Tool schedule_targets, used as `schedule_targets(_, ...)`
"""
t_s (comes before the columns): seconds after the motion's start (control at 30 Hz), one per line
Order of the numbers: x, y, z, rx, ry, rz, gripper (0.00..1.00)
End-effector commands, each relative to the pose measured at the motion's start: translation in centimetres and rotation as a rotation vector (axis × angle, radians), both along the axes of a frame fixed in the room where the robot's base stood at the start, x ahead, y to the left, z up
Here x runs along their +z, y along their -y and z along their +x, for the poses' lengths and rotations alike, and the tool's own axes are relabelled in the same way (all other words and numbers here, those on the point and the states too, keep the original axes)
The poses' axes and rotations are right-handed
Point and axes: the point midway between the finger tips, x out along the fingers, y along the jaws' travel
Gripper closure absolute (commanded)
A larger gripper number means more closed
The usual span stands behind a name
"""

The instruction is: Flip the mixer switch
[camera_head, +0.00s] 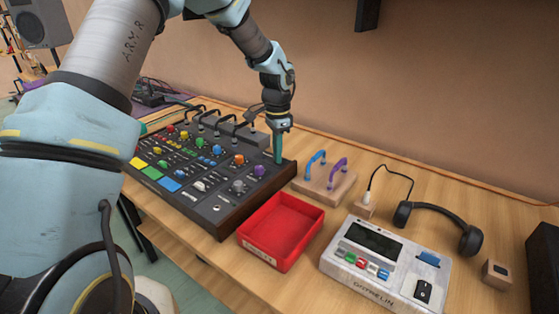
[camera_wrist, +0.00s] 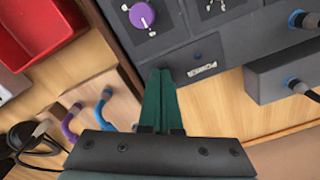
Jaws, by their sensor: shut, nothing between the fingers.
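The mixer (camera_head: 221,207) is a dark panel with coloured knobs and buttons on the wooden table. In the wrist view its corner (camera_wrist: 225,45) shows a purple knob (camera_wrist: 142,15), a light label (camera_wrist: 202,69) that seems to read POWER, and a small dark blue spot (camera_wrist: 197,54) by it. I cannot make out a switch lever; the fingers may hide it. My gripper (camera_head: 278,160) points down at the mixer's back right corner. Its green fingers (camera_wrist: 158,72) are shut and empty, with the tips just beside the label. I cannot tell whether they touch the panel.
A red tray (camera_head: 246,243) stands right of the mixer. A wooden block with blue and purple cables (camera_head: 325,183), headphones (camera_head: 468,240) and a white device (camera_head: 340,262) lie further right. Grey boxes with cables (camera_head: 228,133) line the mixer's back edge.

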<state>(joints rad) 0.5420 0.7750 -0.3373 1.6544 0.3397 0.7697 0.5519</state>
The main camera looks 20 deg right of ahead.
Motion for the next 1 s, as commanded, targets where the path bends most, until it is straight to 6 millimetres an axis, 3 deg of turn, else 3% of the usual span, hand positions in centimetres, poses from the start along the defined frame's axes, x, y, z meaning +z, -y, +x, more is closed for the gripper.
schedule_targets(0.17, 0.2, 0.0, 0.0, 0.0, -0.001, 0.001, 1.0)
schedule_targets(1.0, 6.6, 0.0, 0.0, 0.0, -0.001, 0.0, 1.0)
